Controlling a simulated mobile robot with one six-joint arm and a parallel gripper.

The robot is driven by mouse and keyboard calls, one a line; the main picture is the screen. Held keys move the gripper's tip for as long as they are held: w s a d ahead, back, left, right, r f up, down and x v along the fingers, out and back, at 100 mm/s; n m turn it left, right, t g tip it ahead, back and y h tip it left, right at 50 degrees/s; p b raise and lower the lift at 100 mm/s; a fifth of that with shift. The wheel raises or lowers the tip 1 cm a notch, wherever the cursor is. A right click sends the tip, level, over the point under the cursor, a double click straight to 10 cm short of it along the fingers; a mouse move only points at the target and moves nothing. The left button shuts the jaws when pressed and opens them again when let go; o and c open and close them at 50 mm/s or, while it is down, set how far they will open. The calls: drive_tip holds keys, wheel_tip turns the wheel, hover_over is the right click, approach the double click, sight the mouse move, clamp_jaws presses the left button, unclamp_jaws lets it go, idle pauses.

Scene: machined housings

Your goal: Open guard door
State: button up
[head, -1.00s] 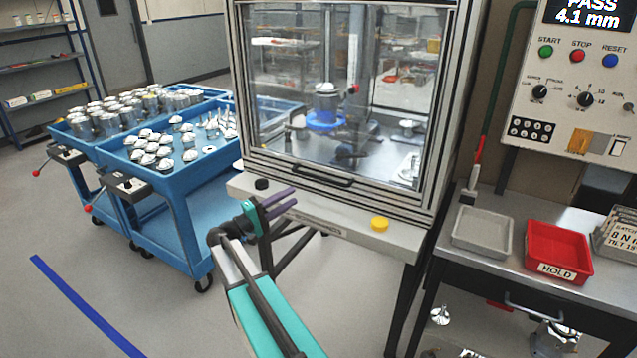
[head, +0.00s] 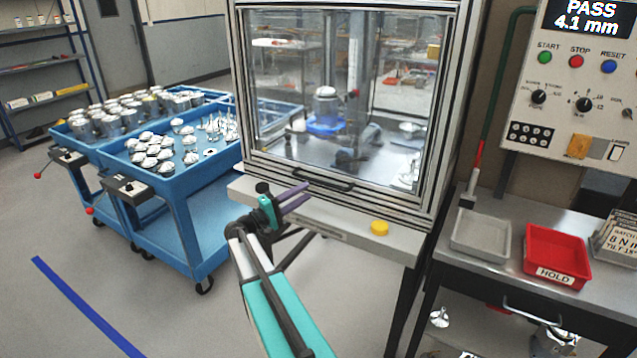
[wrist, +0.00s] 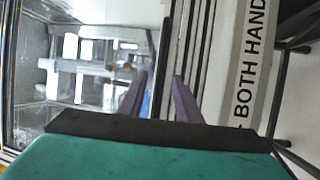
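The guard door (head: 350,95) is a clear panel in a metal frame on the front of the machine. It is down and closed, with a dark bar handle (head: 322,182) along its bottom edge. My gripper (head: 296,197) is just below and left of the handle, in front of the machine's ledge, apart from the handle. In the wrist view my gripper's two purple fingers (wrist: 157,97) are spread with a gap between them and nothing held. A dark bar, probably the handle, shows beyond the gap. Behind the panel a metal housing (head: 326,100) sits on a blue fixture.
Blue carts (head: 172,185) with metal parts stand at left. At right, a bench holds a grey tray (head: 481,235) and a red HOLD tray (head: 556,254), under a control panel (head: 575,90).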

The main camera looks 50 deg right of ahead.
sight(319, 183)
drive_tip(key=p+x, duration=0.2)
drive_tip(key=x, duration=0.6)
drive_tip(key=shift+d, duration=0.2)
